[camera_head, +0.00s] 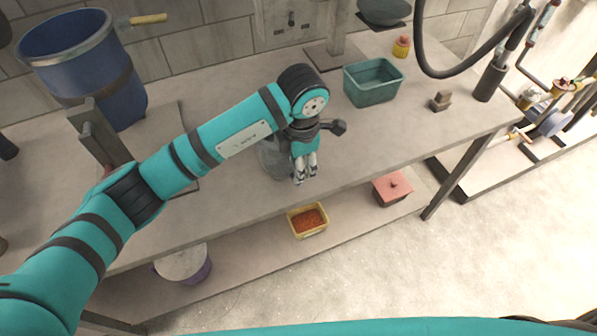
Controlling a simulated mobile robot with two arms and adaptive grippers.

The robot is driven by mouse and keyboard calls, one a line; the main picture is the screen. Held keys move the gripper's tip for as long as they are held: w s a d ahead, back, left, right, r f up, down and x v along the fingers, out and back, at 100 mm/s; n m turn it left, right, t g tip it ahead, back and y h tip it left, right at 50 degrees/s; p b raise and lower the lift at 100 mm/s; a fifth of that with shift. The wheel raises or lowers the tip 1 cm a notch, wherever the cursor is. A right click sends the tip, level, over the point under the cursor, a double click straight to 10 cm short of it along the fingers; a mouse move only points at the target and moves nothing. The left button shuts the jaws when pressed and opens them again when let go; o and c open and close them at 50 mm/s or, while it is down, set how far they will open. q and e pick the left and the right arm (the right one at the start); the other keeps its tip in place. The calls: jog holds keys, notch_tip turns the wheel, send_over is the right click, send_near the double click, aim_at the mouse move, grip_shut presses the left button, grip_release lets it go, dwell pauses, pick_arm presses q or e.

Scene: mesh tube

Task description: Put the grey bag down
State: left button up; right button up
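A grey, mesh-like thing that looks like the grey bag (270,157) shows just left of my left gripper, partly hidden behind my wrist and forearm. My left gripper (305,174) points down over the front part of the bench top. Its fingertips are close together, and the frame does not show whether they grip the bag. I cannot tell whether the bag rests on the bench (385,135) or hangs just above it. My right gripper is out of view.
A blue bucket (75,55) stands at the back left, a green tub (372,82) at the back right, with a small block (440,101) to its right. A yellow tray (307,220) and a red box (391,188) sit on the lower shelf. Bench right of my gripper is clear.

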pick_arm(q)
jog(key=r, duration=0.2)
jog(key=r+b, duration=0.1)
jog(key=r, duration=0.3)
jog(key=shift+s+r, duration=0.2)
jog(key=shift+s, duration=0.05)
jog(key=shift+s+r+b, duration=0.1)
jog(key=shift+r+b, duration=0.2)
jog(key=shift+r, duration=0.45)
jog(key=shift+d, duration=0.1)
